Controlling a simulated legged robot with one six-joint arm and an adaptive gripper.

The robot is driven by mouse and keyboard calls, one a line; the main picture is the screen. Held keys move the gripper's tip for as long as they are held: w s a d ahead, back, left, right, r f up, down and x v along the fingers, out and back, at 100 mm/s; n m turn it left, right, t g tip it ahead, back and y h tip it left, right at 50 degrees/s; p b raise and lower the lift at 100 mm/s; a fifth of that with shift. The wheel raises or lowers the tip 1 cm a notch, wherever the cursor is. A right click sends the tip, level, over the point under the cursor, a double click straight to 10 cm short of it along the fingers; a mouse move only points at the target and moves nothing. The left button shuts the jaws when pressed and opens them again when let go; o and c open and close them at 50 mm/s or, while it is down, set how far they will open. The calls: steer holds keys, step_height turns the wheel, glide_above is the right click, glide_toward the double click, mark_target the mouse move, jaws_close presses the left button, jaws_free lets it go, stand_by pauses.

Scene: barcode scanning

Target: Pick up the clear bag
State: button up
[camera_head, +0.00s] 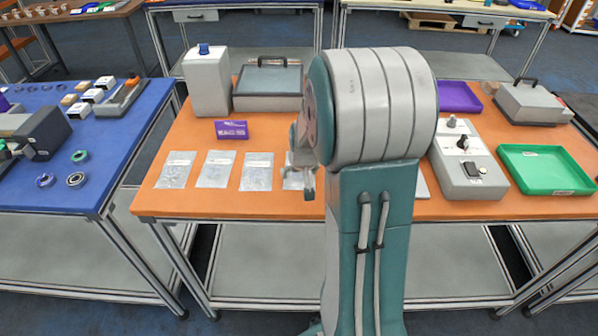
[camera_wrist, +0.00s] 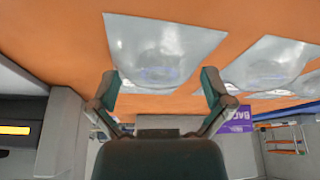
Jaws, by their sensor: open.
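Several flat clear bags lie in a row on the orange table: one at the far left (camera_head: 176,169), a second (camera_head: 215,169), a third (camera_head: 257,171), and one (camera_head: 294,183) partly hidden by my gripper (camera_head: 306,188). In the wrist view, one clear bag (camera_wrist: 160,45) lies just beyond my gripper (camera_wrist: 160,80), centred between its spread fingers. More bags (camera_wrist: 268,65) lie to its right. My gripper is open with nothing between its fingers. I cannot tell its exact height above the bag.
A purple box (camera_head: 231,130) stands behind the bags, with a grey canister (camera_head: 208,82) and a lidded grey case (camera_head: 268,84) farther back. My arm hides the table's middle. A grey device (camera_head: 466,165) and a green tray (camera_head: 546,170) are at right.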

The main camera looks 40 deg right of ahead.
steer(key=c, duration=1.2)
